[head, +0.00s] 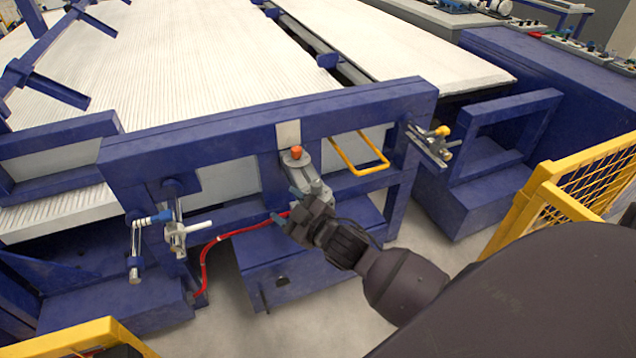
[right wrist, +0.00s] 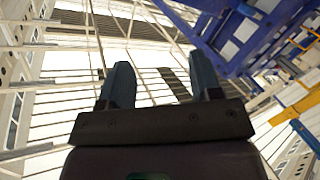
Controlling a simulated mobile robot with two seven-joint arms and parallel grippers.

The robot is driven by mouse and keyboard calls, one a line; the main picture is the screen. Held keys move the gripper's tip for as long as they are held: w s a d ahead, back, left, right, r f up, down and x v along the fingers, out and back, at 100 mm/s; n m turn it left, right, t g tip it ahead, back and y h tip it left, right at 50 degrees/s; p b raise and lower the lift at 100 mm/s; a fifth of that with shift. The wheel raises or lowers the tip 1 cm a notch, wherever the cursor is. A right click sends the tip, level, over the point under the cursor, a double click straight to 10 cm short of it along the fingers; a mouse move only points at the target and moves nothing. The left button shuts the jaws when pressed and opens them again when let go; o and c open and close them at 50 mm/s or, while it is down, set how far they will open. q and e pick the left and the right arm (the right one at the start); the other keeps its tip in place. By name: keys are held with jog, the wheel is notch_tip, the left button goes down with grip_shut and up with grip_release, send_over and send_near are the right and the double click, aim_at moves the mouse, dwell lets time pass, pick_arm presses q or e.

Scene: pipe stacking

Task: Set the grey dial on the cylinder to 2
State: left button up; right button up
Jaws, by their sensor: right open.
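A grey metal cylinder unit (head: 301,172) with an orange cap (head: 296,152) is mounted on the middle of the blue frame (head: 230,130) in the head view. I cannot make out a dial with numbers on it, nor its setting. My right gripper (head: 306,190) is just below and in front of this unit and covers its lower part; I cannot tell whether it touches. In the right wrist view my right gripper (right wrist: 160,62) is open, with nothing between its two fingers. My left gripper is not in view.
Silver fittings with a blue part (head: 150,219) sit at the frame's left, and one with a yellow knob (head: 441,131) at its right. A yellow handle (head: 361,169) is beside the unit. A red hose (head: 205,262) hangs below. Yellow fencing (head: 545,185) stands at right.

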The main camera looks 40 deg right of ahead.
jog(key=w+a+r+n+g+y+p, duration=0.1)
jog(key=w+a+r+n+y, duration=0.2)
jog(key=w+r+n+y, duration=0.45)
jog(key=w+a+r+n+g+y+p, duration=0.1)
jog(key=w+a+r+n+g+y, duration=0.3)
jog(key=r+n, duration=0.8)
jog(key=n+g+h, duration=0.9)
jog(key=g+h, duration=0.3)
jog(key=h, duration=0.2)
send_near(317, 183)
jog(key=f, duration=1)
jog(key=shift+s+f+b, duration=0.15)
jog(key=shift+s+b, duration=0.05)
jog(key=shift+b, duration=0.15)
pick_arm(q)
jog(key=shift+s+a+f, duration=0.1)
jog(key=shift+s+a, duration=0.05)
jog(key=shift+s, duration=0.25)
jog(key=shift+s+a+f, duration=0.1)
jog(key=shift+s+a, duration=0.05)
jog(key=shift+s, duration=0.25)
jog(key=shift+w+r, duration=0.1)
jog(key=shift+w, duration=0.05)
